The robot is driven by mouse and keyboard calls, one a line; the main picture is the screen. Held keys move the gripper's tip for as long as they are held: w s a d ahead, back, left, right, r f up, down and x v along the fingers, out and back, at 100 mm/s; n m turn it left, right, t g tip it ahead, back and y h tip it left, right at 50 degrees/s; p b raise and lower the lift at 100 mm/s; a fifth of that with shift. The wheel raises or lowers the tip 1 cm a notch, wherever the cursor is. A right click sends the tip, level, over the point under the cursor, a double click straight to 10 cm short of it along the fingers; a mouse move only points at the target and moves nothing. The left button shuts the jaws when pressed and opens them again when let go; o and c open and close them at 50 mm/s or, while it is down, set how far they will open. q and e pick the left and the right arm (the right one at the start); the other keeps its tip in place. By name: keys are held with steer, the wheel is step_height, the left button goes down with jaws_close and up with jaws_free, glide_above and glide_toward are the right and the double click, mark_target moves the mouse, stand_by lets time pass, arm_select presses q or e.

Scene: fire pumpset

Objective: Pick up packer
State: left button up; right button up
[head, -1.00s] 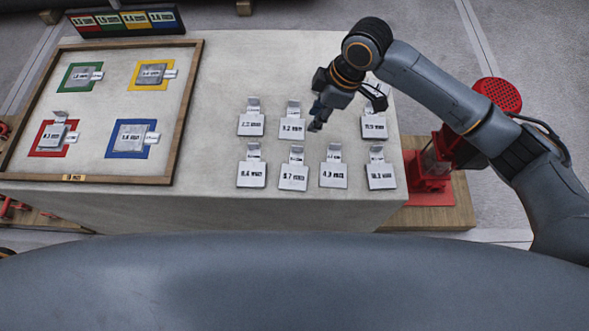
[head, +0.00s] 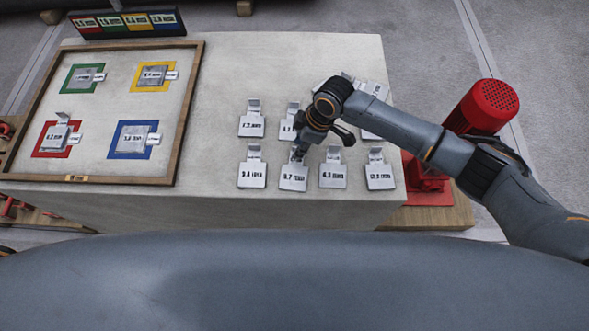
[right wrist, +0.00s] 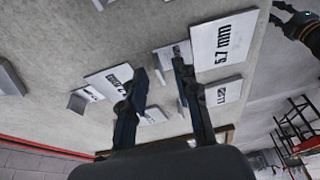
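Several grey packers with upright tabs and printed thickness labels stand in two rows on the table. The 5.7 mm packer (head: 293,178) is in the front row, and in the right wrist view it (right wrist: 222,40) lies beside the fingers. My right gripper (head: 300,152) is over its tab end, and the wrist view shows its fingers (right wrist: 158,88) apart with nothing clearly held. The tab (right wrist: 174,58) is close to the right-hand finger; contact is unclear. My right arm hides part of the back row. What seems to be my left gripper (right wrist: 296,22) is cut off at the wrist view's edge.
A wooden-framed board (head: 190,110) at left has green, yellow, red and blue squares with plates on them. A colour-coded label stand (head: 127,20) is behind it. A red motor (head: 485,105) stands beyond the table's right edge. Neighbouring packers sit close on both sides.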

steer(key=shift+a+f, duration=0.1)
steer(key=shift+f, duration=0.25)
jaws_close()
steer(key=shift+r, duration=0.15)
